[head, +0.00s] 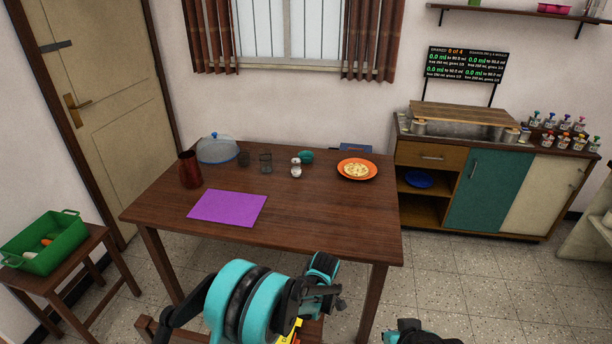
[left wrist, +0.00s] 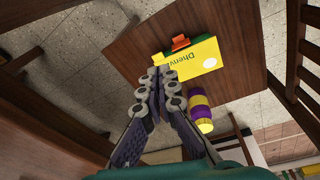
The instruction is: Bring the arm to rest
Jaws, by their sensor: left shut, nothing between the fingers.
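My left arm comes in at the bottom middle of the head view, teal and black, in front of the dining table's near edge. In the left wrist view my left gripper (left wrist: 158,75) is shut with nothing between its fingers. Its tips appear close to a yellow box (left wrist: 205,60) with green edges and dark lettering; I cannot tell whether they touch. A yellow and purple cylinder (left wrist: 198,108) is beside the box. A teal and black part of mine shows at the bottom right of the head view; no right gripper fingers show.
The dining table (head: 330,220) bears a purple mat (head: 227,208), a dark red jug (head: 190,169), glasses, a domed dish (head: 217,149) and an orange plate (head: 357,168). A green basket (head: 42,243) stands on a left stool. Steel tumblers (head: 419,127) stand on the right counter. Floor right of the table is clear.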

